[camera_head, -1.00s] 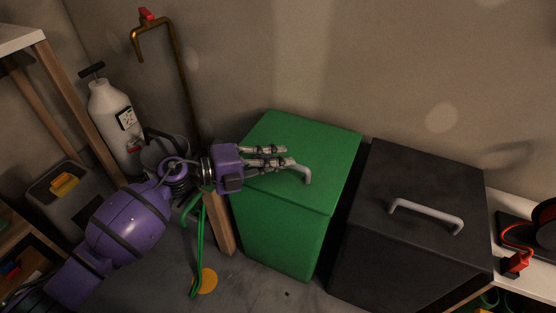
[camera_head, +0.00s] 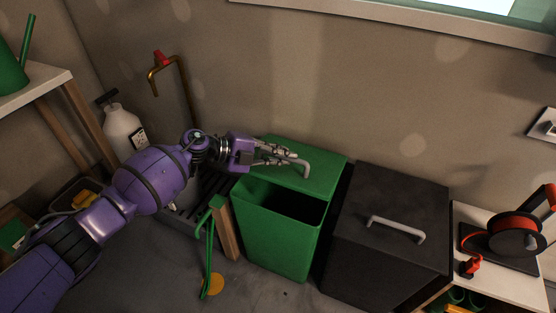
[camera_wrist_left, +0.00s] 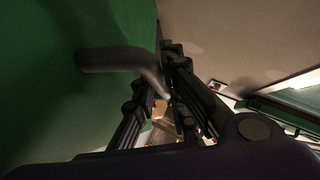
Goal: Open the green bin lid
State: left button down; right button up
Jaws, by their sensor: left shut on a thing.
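The green bin (camera_head: 277,240) stands on the floor against the wall. Its green lid (camera_head: 325,168) is raised at the front and tilted back, and the dark inside of the bin shows below it. The grey lid handle (camera_head: 305,167) is on top of the lid. My left gripper (camera_head: 285,158) reaches in from the left and is shut on the handle. In the left wrist view the handle (camera_wrist_left: 115,60) runs from the green lid in between the gripper's fingers (camera_wrist_left: 155,95). My right gripper is not in view.
A black bin (camera_head: 385,240) with its own grey handle stands close on the right. A wooden post and green hose (camera_head: 209,250) are just left of the green bin. A white canister (camera_head: 122,130) and a brass pipe (camera_head: 180,80) are behind my arm.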

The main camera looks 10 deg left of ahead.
pick_arm(q)
jog(key=shift+n+g+y, duration=0.4)
jog(key=shift+g, duration=0.1)
jog(key=r, duration=0.1)
jog(key=w+r+p, duration=0.2)
jog(key=shift+w+d+r, duration=0.2)
jog(key=shift+d+r, duration=0.1)
jog(key=shift+w+d+r+n+g+y+p, duration=0.25)
jog(key=shift+w+r+n+g+y+p, duration=0.05)
jog(key=shift+w+r, duration=0.35)
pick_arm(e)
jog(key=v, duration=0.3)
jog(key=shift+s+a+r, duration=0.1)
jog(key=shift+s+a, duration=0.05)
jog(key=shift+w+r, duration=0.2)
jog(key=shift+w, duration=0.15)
pick_arm(q)
jog(key=c, duration=1.8)
grip_release()
jog(key=shift+f, duration=0.1)
jog(key=shift+o, duration=0.2)
jog(key=v, duration=1.2)
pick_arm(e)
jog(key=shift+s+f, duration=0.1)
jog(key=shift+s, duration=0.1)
